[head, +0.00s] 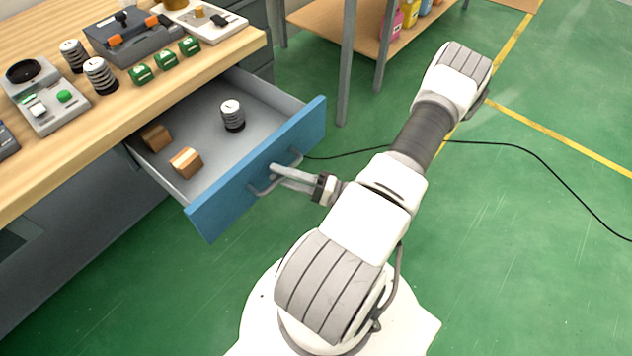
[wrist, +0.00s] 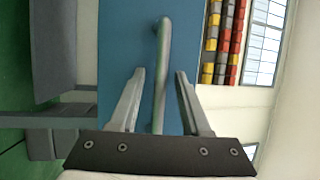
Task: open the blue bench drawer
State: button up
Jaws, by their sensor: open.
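The blue bench drawer (head: 262,172) is pulled well out from under the wooden bench, and its grey inside shows. Its bar handle (head: 262,188) is on the front panel. My gripper (head: 280,172) is at the handle from the front. In the wrist view the drawer's blue front (wrist: 120,50) fills the middle and the handle (wrist: 162,70) runs between the two fingers of my gripper (wrist: 160,78). The fingers are apart, with a gap on each side of the handle. Inside the drawer are a black-and-white ribbed cylinder (head: 232,115) and two brown blocks (head: 186,162).
The wooden bench top (head: 150,105) holds green boxes, ribbed cylinders and devices. A shelf (head: 330,25) with bottles stands behind. A black cable (head: 520,150) lies across the green floor. Floor at the right is otherwise free.

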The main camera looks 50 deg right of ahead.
jog(key=v, duration=1.7)
jog(key=shift+s, duration=0.2)
jog(key=shift+d, duration=0.15)
